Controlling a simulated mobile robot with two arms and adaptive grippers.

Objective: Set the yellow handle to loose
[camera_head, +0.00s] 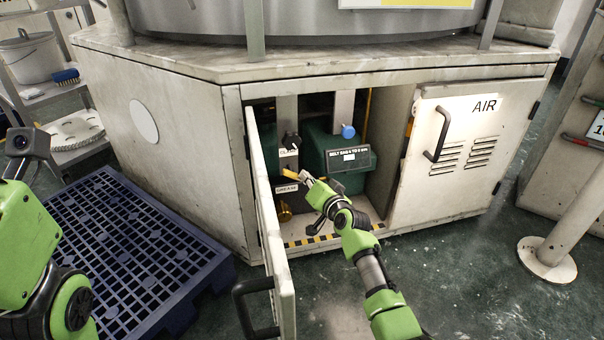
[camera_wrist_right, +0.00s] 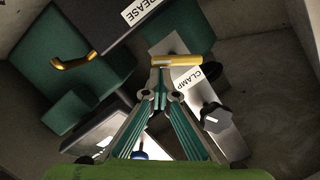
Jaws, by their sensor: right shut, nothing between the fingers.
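The yellow handle (camera_head: 289,171) is a short bar inside the open cabinet, on a pale plate marked CLAMP (camera_wrist_right: 188,75). In the right wrist view the handle (camera_wrist_right: 184,60) lies across the plate, just beyond the fingertips. My right gripper (camera_head: 305,178) reaches into the cabinet with its fingers shut and empty. In the right wrist view its closed tips (camera_wrist_right: 162,72) are at the left part of the handle; I cannot tell whether they touch it. My left arm is at the left edge, its fingers out of view.
A black knob (camera_wrist_right: 215,117) sits on the same plate. A brass elbow (camera_wrist_right: 75,62) is near the GREASE label (camera_wrist_right: 140,12). The open cabinet door (camera_head: 268,200) stands left of my right arm. The AIR door (camera_head: 450,150) is closed. A blue pallet (camera_head: 130,240) lies at left.

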